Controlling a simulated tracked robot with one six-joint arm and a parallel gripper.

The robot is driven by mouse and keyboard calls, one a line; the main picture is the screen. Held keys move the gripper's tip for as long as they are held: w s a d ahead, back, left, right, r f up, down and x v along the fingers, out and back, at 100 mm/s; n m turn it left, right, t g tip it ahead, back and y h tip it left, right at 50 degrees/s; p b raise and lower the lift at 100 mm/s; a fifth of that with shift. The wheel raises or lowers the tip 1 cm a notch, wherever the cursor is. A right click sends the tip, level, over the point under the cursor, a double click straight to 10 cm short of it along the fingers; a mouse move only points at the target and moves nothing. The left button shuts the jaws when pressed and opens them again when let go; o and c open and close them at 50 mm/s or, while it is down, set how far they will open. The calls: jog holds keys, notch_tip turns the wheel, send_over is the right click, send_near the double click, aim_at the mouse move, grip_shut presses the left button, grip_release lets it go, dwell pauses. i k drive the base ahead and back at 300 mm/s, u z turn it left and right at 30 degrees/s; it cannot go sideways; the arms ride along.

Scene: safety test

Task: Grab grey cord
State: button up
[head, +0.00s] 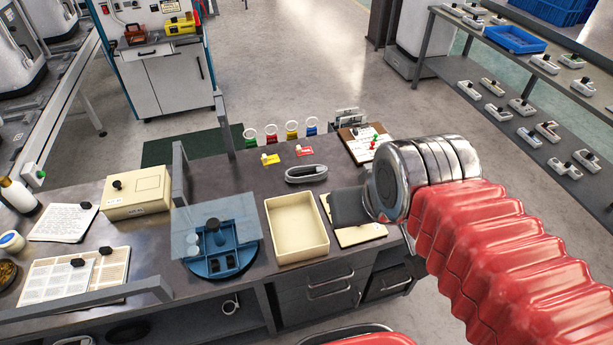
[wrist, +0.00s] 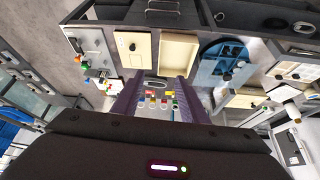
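The grey cord (head: 306,173) lies as a flat oval coil on the dark workbench (head: 240,172), behind a cream tray. It also shows in the wrist view (wrist: 155,85), in the gap near the tips of my two fingers. My gripper (wrist: 157,80) is open, with its dark purplish fingers apart and nothing held between them. The cord looks apart from both fingers; the height between them is hard to tell.
The empty cream tray (head: 297,254) and a blue round holder (head: 222,254) stand in front. Red and yellow tags (head: 305,150) and several coloured ring-topped items lie behind the cord. A clipboard (head: 365,142) is at the right. Bench around the cord is mostly clear.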

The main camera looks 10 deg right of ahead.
aim_at(322, 170)
jog(key=u, duration=0.8)
jog(key=k, duration=0.75)
jog(key=z, duration=0.6)
jog(key=i, duration=1)
